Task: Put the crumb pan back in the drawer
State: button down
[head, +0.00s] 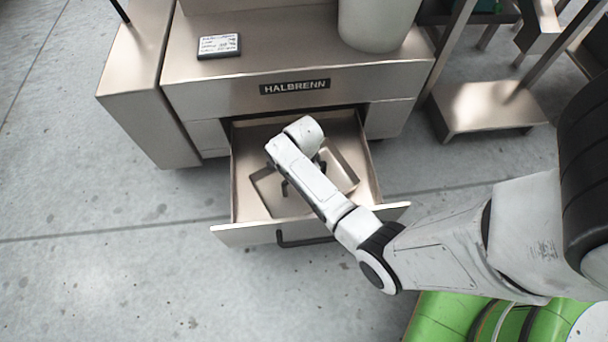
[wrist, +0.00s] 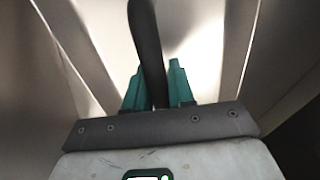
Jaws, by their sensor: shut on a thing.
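The crumb pan (head: 344,174), a shallow metal tray, is within the outline of the open drawer (head: 241,180). It sits turned at an angle to the drawer walls, and my arm covers its middle. I cannot tell whether it rests on the drawer floor or hangs just above it. In the wrist view, the teal fingers of my gripper (wrist: 156,82) are shut on the pan's dark bar handle (wrist: 146,40). In the head view the fingers are mostly hidden under my arm.
The drawer front (head: 240,235) with its dark handle (head: 300,240) sticks out from the metal HALBRENN machine (head: 250,92). A small labelled block (head: 219,46) and a pale cylinder (head: 375,22) are on top. A metal stand (head: 485,105) is at right. The floor at left is clear.

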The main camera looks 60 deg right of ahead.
jog(key=c, duration=1)
grip_release()
jog(key=shift+f, duration=0.15)
jog(key=shift+o, duration=0.2)
notch_tip(320, 180, up, 12)
jog(key=p, duration=0.6)
jog(key=s+a+r+n, duration=0.5)
jog(key=s+n, duration=0.2)
jog(key=n, duration=0.4)
jog(key=s+a+r+n+t, duration=0.1)
jog(key=s+a+r+n, duration=0.4)
jog(key=n, duration=0.7)
jog(key=shift+s+a+n, duration=0.3)
jog(key=shift+s+a, duration=0.35)
jog(key=shift+s, duration=0.25)
jog(key=shift+r, duration=0.1)
